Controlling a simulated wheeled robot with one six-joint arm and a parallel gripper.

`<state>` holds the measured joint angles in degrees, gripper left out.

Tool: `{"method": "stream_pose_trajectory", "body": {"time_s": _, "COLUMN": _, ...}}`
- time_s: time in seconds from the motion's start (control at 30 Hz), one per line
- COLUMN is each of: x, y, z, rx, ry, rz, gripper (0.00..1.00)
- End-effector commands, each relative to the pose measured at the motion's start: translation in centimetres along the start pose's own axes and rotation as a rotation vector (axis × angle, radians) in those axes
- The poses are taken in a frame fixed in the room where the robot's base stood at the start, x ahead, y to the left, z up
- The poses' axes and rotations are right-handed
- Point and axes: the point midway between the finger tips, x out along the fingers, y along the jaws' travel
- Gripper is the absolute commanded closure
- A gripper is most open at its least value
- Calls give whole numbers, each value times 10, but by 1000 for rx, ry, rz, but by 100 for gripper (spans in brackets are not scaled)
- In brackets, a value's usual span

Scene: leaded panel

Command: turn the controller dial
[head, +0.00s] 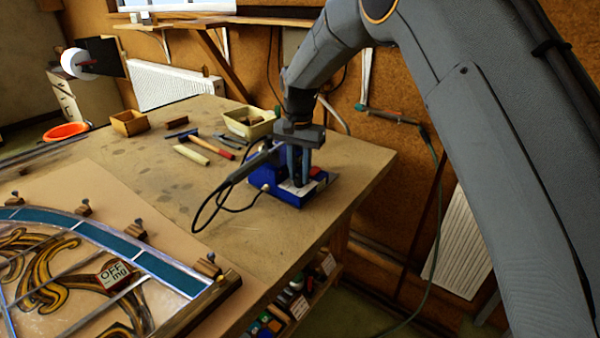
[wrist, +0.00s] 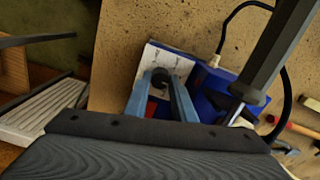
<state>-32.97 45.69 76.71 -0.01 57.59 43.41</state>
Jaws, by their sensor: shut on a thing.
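The controller (head: 268,185) is a blue box with a pale top face near the right edge of the table. In the wrist view its pale face (wrist: 152,57) shows, with the black dial (wrist: 161,76) on it. My gripper (head: 299,182) points down over this face. In the wrist view its blue fingers (wrist: 160,82) are closed around the dial, one on each side. The dial's markings are too small to read. In the head view the fingers hide the dial.
A soldering iron (head: 250,166) rests at the controller, its black cable looping left. A hammer (head: 211,143), a cream box (head: 249,122) and a wooden box (head: 129,122) stand behind. The leaded panel (head: 90,262) lies front left. The table's right edge is close to the controller.

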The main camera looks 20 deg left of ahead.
Motion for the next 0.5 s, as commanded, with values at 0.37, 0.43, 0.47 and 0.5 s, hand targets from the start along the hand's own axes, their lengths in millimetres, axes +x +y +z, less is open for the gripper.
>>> {"method": "stream_pose_trajectory", "body": {"time_s": 0.37, "x": 0, "y": -1, "z": 1, "rx": 1, "ry": -2, "rz": 0, "gripper": 75}}
{"method": "stream_pose_trajectory", "body": {"time_s": 0.43, "x": 0, "y": 0, "z": 1, "rx": 1, "ry": -2, "rz": 0, "gripper": 63}}
{"method": "stream_pose_trajectory", "body": {"time_s": 0.47, "x": 0, "y": 0, "z": 1, "rx": 1, "ry": -2, "rz": 0, "gripper": 58}}
{"method": "stream_pose_trajectory", "body": {"time_s": 0.5, "x": 0, "y": 0, "z": 1, "rx": 1, "ry": -2, "rz": 0, "gripper": 58}}
